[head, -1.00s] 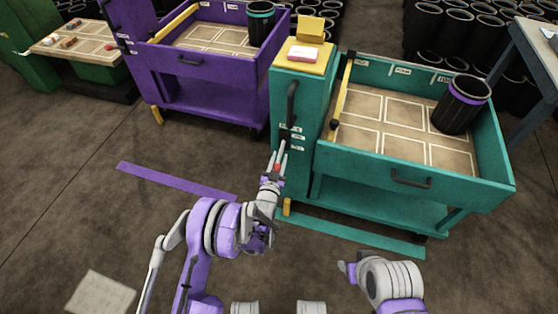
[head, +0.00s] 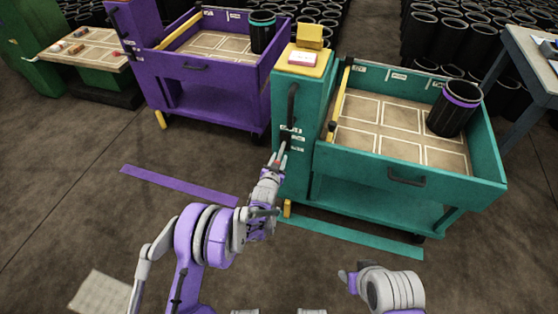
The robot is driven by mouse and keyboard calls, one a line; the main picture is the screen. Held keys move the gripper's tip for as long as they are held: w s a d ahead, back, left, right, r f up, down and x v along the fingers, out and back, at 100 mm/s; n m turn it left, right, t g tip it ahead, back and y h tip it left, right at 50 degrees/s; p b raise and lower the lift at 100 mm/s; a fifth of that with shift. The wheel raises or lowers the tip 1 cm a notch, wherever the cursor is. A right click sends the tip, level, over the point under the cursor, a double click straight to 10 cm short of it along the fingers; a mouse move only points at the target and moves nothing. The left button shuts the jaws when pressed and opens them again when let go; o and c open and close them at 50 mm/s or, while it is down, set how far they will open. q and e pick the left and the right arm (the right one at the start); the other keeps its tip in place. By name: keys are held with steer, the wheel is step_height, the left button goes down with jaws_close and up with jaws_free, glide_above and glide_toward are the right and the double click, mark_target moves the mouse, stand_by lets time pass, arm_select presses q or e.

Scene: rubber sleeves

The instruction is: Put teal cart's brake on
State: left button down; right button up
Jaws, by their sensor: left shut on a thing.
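The teal cart (head: 400,176) stands at the right of the head view, with a tall teal column (head: 292,184) at its left end. The column carries a black vertical handle (head: 292,103) and small white labels around a dark lever mount (head: 286,135). My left gripper (head: 280,160) is at the front of this column, just below the mount. It is shut on the brake lever, of which a small reddish part shows between the fingers. The rest of the lever is mostly hidden. My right gripper (head: 347,277) is low in the view, away from the cart; its fingers are unclear.
A purple cart (head: 212,108) stands at the back left, beside a green bench (head: 85,75). A black sleeve with a purple band (head: 450,116) stands in the teal cart's tray. A grey table (head: 530,60) is at the right edge.

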arm_select(q)
steer(key=shift+s+r+g+y+p, duration=0.25)
steer(key=shift+r+g+p, duration=0.35)
steer(key=shift+r+g, duration=0.35)
steer(key=r+g+y+p, duration=0.1)
steer(key=g, duration=0.1)
steer(key=shift+a+r+g, duration=0.1)
steer(key=shift+r+g, duration=0.05)
steer(key=shift+g, duration=0.2)
steer(key=shift+r+g+y+p, duration=0.3)
steer(key=shift+r+g, duration=0.2)
steer(key=shift+g, duration=0.45)
steer(key=shift+r+g+y+p, duration=0.15)
steer(key=shift+r+g+p, duration=0.25)
steer(key=shift+g, duration=0.55)
steer(key=shift+w+r, duration=0.1)
steer(key=shift+r, duration=0.05)
steer(key=c, duration=0.5)
jaws_free()
steer(key=p+v, duration=0.1)
steer(key=v, duration=0.9)
steer(key=shift+s+r, duration=0.2)
steer(key=shift+r, duration=0.15)
